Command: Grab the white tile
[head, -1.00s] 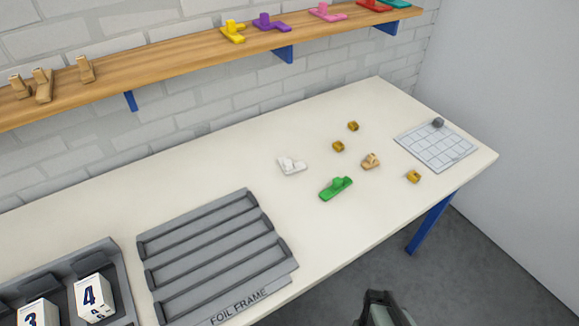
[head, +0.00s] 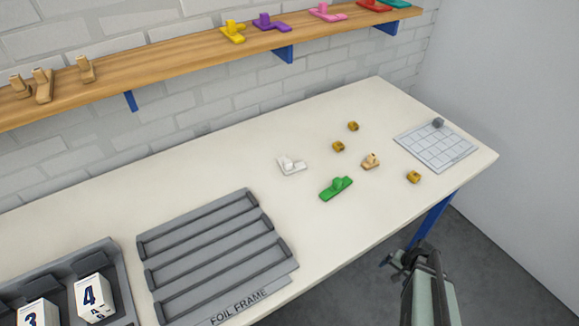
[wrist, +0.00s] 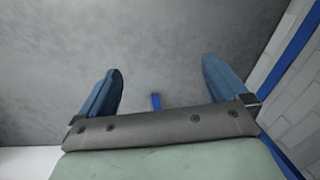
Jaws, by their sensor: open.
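The white tile (head: 291,166) lies flat on the cream table (head: 215,168), near its middle, with a raised knob on top. It is behind and left of the green tile (head: 336,188), apart from it. My gripper (head: 395,262) is beyond the table's front edge, at the lower right of the head view, far from the white tile. The white tile is not in the wrist view.
A grey foil frame (head: 222,312) with slots lies left of the white tile. A wooden piece (head: 371,161) and several small brass pieces (head: 338,146) lie to its right. A gridded plate (head: 420,155) is at the right end. A shelf (head: 185,50) with coloured pieces hangs above.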

